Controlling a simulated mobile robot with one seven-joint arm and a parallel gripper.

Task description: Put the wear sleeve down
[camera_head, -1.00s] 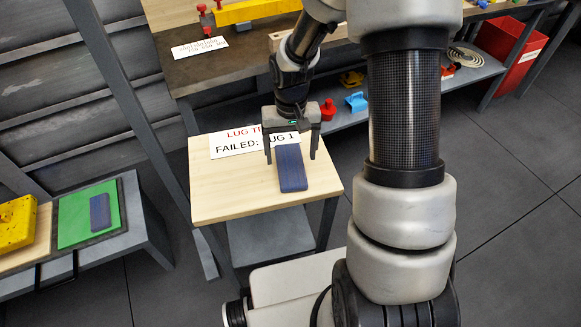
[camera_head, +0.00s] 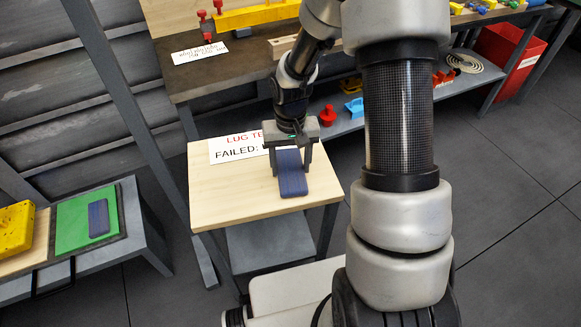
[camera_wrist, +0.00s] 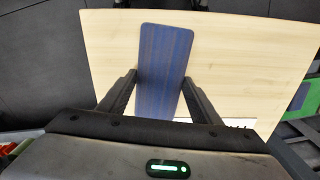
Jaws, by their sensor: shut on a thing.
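The wear sleeve is a flat blue bar (camera_head: 292,183) over the pale wooden top of a small table (camera_head: 225,195). It appears to lie on the top; I cannot see any gap beneath it. My gripper (camera_head: 291,172) points down at its far part, with one finger on each long side. In the wrist view the fingers (camera_wrist: 160,78) press against both sides of the blue bar (camera_wrist: 163,52), and its far end sticks out past them. The gripper is shut on it. The bar's near end is hidden by the gripper body in the wrist view.
A second blue bar (camera_head: 98,218) lies on a green mat (camera_head: 72,228) on the left bench. A workbench (camera_head: 200,83) stands behind. The table's left and front are clear.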

